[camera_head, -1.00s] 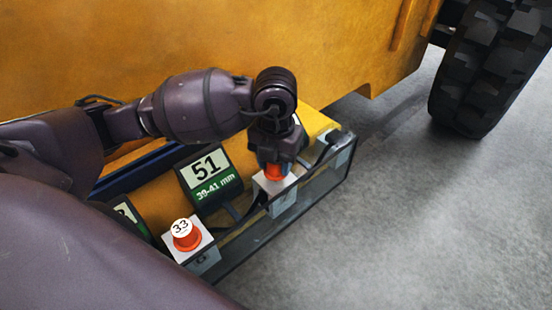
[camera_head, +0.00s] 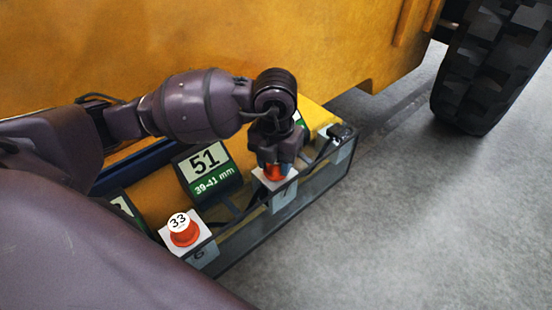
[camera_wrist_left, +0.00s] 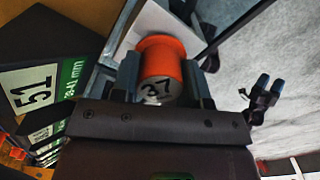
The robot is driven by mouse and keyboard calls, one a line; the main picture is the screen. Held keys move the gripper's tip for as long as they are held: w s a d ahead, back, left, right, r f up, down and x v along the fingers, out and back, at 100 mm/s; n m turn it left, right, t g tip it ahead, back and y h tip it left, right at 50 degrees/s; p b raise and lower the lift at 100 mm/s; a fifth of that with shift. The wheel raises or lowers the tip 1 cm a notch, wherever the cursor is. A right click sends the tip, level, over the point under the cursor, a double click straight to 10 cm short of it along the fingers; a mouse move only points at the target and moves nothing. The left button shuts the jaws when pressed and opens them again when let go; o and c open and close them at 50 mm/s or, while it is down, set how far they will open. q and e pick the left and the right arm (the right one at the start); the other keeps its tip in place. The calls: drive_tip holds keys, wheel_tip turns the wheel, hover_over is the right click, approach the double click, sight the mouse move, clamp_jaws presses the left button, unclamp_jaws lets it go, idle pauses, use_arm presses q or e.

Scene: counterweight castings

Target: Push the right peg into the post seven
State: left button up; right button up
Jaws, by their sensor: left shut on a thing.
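My left gripper (camera_head: 275,165) is shut on an orange peg (camera_head: 275,173) at the white post seven (camera_head: 284,197). In the left wrist view the peg (camera_wrist_left: 161,68) has a cap numbered 37 and sits between the two grey fingers. Its wider collar is close to the post's white top (camera_wrist_left: 145,22); how deep the peg sits in the post I cannot tell. To the left, another orange peg numbered 33 (camera_head: 182,233) stands upright on the white post six (camera_head: 201,254). A small dark two-tipped gripper, apparently my right one (camera_wrist_left: 262,95), shows apart from everything, its tips separated.
The posts stand along a dark-framed rack (camera_head: 300,208) beside a yellow machine body (camera_head: 330,45). A sign reading 51, 39-41 mm (camera_head: 208,172) stands behind them. A black tyre (camera_head: 490,75) is at upper right. The grey floor (camera_head: 430,220) at right is clear.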

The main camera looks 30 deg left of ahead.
use_arm(q)
drive_tip(key=shift+f, duration=0.2)
drive_tip(key=o, duration=1)
drive_tip(key=shift+r, duration=0.25)
wheel_tip(320, 180, up, 9)
drive_tip(key=shift+r, duration=0.7)
use_arm(e)
drive_tip(key=shift+s, duration=0.25)
drive_tip(key=shift+w+r, duration=0.15)
drive_tip(key=shift+w, duration=0.05)
drive_tip(key=shift+w+r, duration=0.15)
drive_tip(key=shift+w, duration=0.15)
